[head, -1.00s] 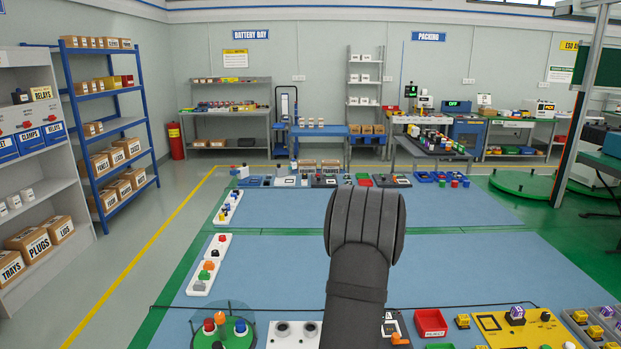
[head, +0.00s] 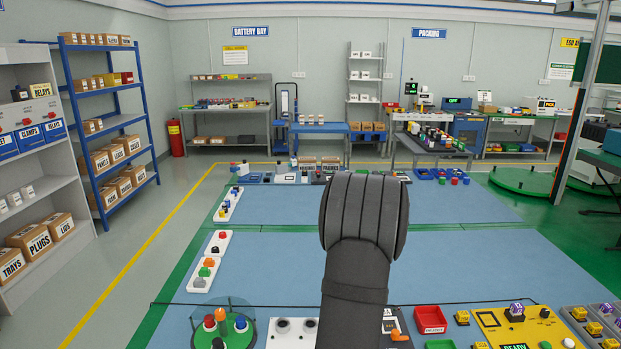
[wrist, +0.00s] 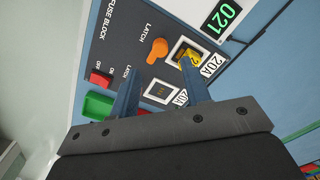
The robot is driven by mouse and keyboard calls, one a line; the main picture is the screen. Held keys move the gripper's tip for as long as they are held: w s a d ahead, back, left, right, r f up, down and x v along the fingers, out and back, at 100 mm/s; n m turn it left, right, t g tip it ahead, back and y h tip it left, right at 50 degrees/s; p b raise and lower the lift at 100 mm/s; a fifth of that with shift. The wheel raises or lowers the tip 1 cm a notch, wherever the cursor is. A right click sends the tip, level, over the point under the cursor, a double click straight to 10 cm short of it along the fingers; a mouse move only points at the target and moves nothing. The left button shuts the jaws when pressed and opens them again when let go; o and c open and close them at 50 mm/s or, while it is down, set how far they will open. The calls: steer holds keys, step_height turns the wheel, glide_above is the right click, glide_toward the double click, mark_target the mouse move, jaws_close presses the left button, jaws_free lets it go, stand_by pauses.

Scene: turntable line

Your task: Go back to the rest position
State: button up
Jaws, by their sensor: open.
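In the wrist view my gripper (wrist: 158,70) has its two blue fingers apart, with nothing seen held between them. They are over a dark fuse block panel (wrist: 122,42). A yellow fuse (wrist: 190,60) sits in a slot marked 20A, close by the right fingertip; whether they touch I cannot tell. A second 20A slot (wrist: 162,92) shows between the fingers and looks empty. An orange latch knob (wrist: 157,50) is beyond the fingertips. In the head view my dark arm rises through the middle and hides the gripper.
A red switch (wrist: 101,78) and a green block (wrist: 97,105) are left of the fingers. In the head view, a round turntable (head: 240,338) with coloured knobs stands front left, a red bin (head: 430,319) right of my arm. The blue table (head: 260,265) is largely clear mid-surface.

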step_height(320, 180, up, 11)
step_height(320, 180, down, 18)
steer(key=shift+f, duration=0.1)
steer(key=shift+r+n, duration=0.3)
steer(key=shift+n, duration=0.6)
steer(key=n, duration=1)
steer(key=shift+d+n, duration=0.1)
steer(key=shift+n, duration=2.3)
